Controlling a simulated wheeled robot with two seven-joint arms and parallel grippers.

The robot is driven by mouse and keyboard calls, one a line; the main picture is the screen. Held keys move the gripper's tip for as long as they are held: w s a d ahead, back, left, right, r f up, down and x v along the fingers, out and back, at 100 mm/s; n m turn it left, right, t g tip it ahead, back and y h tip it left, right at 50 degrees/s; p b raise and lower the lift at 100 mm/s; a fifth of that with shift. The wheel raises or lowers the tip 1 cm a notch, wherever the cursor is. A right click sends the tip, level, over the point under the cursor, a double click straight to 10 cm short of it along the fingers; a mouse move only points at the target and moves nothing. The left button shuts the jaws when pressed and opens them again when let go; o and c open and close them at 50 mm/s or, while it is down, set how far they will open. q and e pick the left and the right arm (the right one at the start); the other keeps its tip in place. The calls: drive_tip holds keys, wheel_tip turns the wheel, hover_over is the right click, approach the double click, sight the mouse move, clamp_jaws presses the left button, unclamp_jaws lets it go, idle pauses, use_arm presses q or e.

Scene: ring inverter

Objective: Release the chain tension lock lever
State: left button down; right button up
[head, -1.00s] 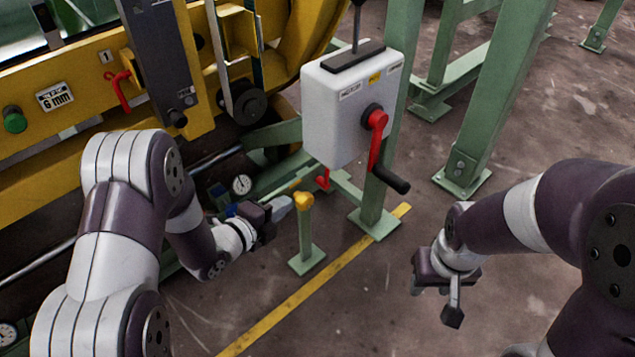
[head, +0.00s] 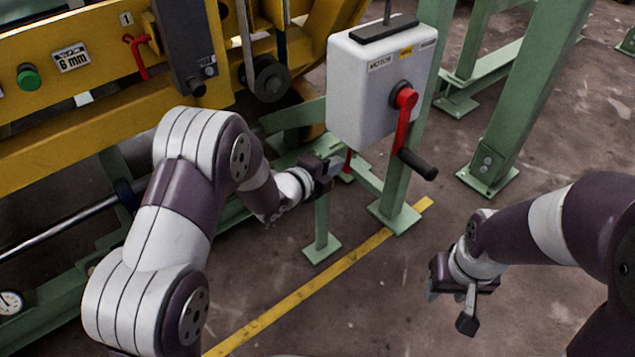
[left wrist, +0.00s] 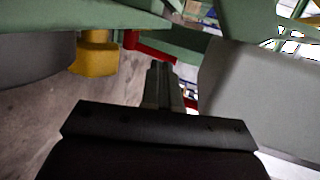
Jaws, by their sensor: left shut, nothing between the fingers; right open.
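A small red lever (head: 348,160) sits low beneath the white motor box, mostly hidden by my left gripper (head: 338,164) in the head view. No label shows that it is the chain tension lock lever. In the left wrist view this red lever (left wrist: 150,48) lies just beyond my shut, empty left fingers (left wrist: 164,85); I cannot tell whether they touch. A yellow knob (left wrist: 96,55) is left of it there; in the head view the knob is hidden behind my gripper, above its green post (head: 321,222). My right gripper (head: 450,300) is open and empty over the floor.
The white motor box (head: 375,85) with a red crank (head: 404,120) stands close above my left gripper. Another red lever (head: 134,58), marked 1, is on the yellow beam (head: 60,120). A green frame leg (head: 395,190) is to the right. Floor around my right gripper is clear.

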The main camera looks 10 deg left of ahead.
sight(349, 151)
use_arm(q)
drive_tip(key=shift+w+d+b, duration=0.35)
drive_tip(key=shift+w+d, duration=0.25)
drive_tip(key=shift+w, duration=0.3)
use_arm(e)
drive_tip(key=shift+f, duration=0.65)
use_arm(q)
drive_tip(key=shift+r, duration=0.1)
drive_tip(key=shift+w+d+r+p, duration=0.35)
drive_tip(key=shift+w+d+p, duration=0.05)
drive_tip(key=shift+w+d, duration=0.3)
use_arm(e)
drive_tip(key=shift+r, duration=0.4)
